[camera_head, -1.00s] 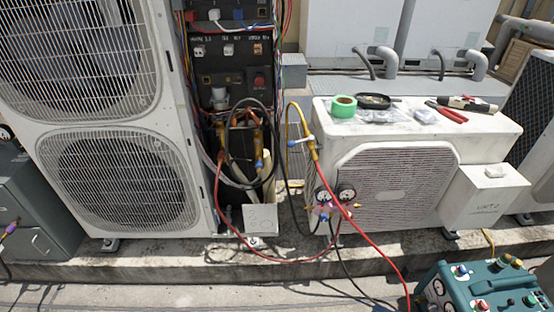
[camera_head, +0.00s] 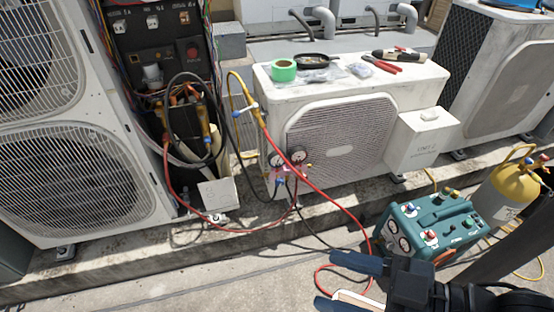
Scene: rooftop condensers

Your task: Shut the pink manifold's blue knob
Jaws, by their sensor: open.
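The pink manifold (camera_head: 284,172) hangs by its hoses in front of the left end of the small white condenser (camera_head: 345,135). Two round gauges sit on its top, and red and black hoses run from it. Its knobs are tiny here; a bluish spot shows low on its body, but I cannot tell how any knob is turned. My gripper (camera_head: 327,279) is at the bottom right of centre, its two blue fingers apart with nothing between them. It is nearer to me than the manifold and well apart from it in the picture.
A teal recovery machine (camera_head: 428,226) and a yellow-topped cylinder (camera_head: 512,187) stand at right. A red hose (camera_head: 343,211) loops across the ground near my gripper. Green tape (camera_head: 284,69) and tools lie on the condenser. A concrete ledge (camera_head: 100,262) runs below the units.

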